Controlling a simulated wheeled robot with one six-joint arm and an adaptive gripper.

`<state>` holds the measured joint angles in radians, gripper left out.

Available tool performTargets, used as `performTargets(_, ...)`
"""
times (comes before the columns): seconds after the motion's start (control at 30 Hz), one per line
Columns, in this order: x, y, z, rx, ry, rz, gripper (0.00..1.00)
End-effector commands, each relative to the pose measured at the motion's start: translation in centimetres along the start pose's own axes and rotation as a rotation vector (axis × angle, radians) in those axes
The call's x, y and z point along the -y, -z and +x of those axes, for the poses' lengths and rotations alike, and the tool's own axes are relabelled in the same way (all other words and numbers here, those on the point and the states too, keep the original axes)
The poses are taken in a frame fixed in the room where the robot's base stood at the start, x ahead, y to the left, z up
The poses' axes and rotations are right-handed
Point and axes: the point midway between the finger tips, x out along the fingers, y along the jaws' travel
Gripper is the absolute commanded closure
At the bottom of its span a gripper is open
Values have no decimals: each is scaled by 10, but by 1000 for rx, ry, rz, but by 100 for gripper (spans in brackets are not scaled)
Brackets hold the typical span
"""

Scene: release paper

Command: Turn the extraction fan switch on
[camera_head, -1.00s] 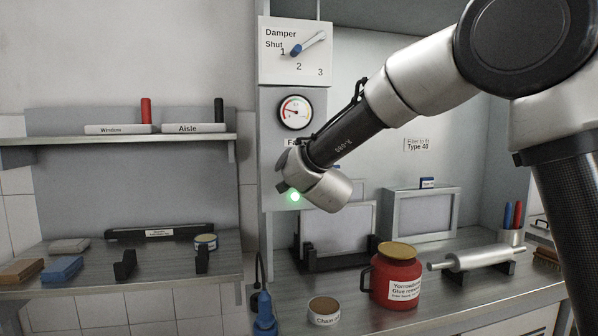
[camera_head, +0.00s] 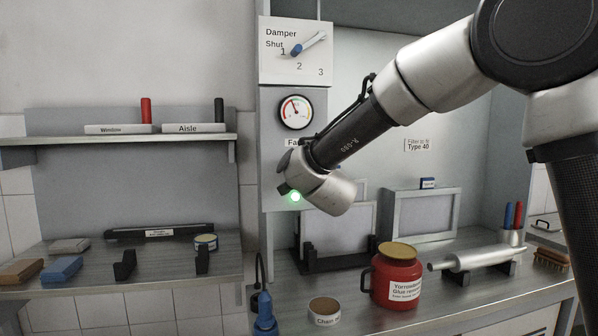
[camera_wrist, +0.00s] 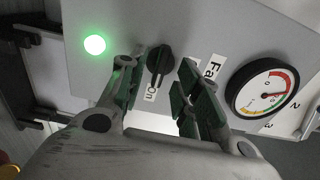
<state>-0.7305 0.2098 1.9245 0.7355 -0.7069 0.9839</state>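The fan switch is a black rotary knob (camera_wrist: 160,60) on the grey panel (camera_wrist: 200,25), with an "On" label (camera_wrist: 152,92) beside its near end. The knob's long side lies roughly in line with that label. My gripper (camera_wrist: 160,68) is open in the wrist view, one green-padded finger on each side of the knob, with gaps showing. A green lamp (camera_wrist: 95,45) is lit left of the knob, and it also shows in the head view (camera_head: 295,197). In the head view my wrist hides the knob and the fingers.
A round gauge (camera_head: 295,111) sits above the switch, under the damper panel (camera_head: 272,66). Below stand a red glue pot (camera_head: 397,283), a round tin (camera_head: 324,311) and a blue tool (camera_head: 264,312). A shelf (camera_head: 60,150) is at left.

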Motion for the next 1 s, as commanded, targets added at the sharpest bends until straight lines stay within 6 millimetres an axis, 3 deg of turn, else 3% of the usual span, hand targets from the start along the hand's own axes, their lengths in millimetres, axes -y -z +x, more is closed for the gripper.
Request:
performTargets(0.2,1,-1,-50,3,1,0,67)
performTargets(0.43,1,0,-89,2,3,0,67)
performTargets(0.6,0,0,-99,0,1,0,67)
performTargets(0.93,0,0,-99,2,-1,-19,67)
performTargets(1.0,-11,-8,-100,39,-43,-80,67)
